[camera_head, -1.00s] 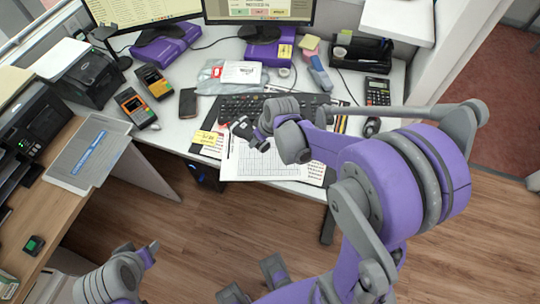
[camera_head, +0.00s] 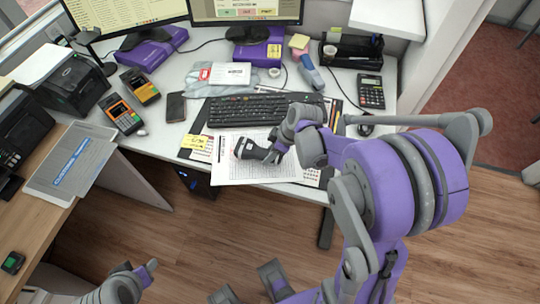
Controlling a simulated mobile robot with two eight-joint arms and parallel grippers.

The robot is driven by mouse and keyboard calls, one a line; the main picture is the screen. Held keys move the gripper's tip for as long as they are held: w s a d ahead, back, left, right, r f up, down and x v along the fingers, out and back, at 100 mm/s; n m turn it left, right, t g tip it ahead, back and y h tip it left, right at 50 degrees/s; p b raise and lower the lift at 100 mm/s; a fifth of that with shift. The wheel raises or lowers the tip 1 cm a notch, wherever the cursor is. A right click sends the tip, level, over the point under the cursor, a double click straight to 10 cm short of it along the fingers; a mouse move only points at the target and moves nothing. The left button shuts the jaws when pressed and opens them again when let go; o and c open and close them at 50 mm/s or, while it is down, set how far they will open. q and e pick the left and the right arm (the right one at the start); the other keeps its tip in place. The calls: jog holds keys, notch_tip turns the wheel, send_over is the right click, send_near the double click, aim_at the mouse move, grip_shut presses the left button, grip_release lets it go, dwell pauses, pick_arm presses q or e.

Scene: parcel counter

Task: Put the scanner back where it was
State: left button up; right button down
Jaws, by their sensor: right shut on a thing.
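My right gripper (camera_head: 264,151) is over the sheet of paper at the front of the desk. It is shut on a small dark device with a pale rim, which looks like the scanner (camera_head: 245,148). The fingers hide part of it, and I cannot tell whether it touches the paper (camera_head: 235,174). Part of my left arm (camera_head: 130,283) shows at the bottom left, away from the desk; its jaw opening cannot be made out.
Behind the paper lies a keyboard (camera_head: 262,109). A phone (camera_head: 176,107), card terminals (camera_head: 122,115) and a printer (camera_head: 72,84) are on the left. A calculator (camera_head: 370,91), mouse (camera_head: 366,130) and black organizer (camera_head: 352,53) are on the right. A grey-purple device (camera_head: 310,72) stands behind the keyboard.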

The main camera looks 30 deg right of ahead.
jog(key=shift+f, duration=0.85)
jog(key=c, duration=0.7)
grip_release()
jog(key=shift+f, duration=0.1)
jog(key=shift+c, duration=0.2)
jog(key=o, duration=0.5)
jog(key=shift+c, duration=0.2)
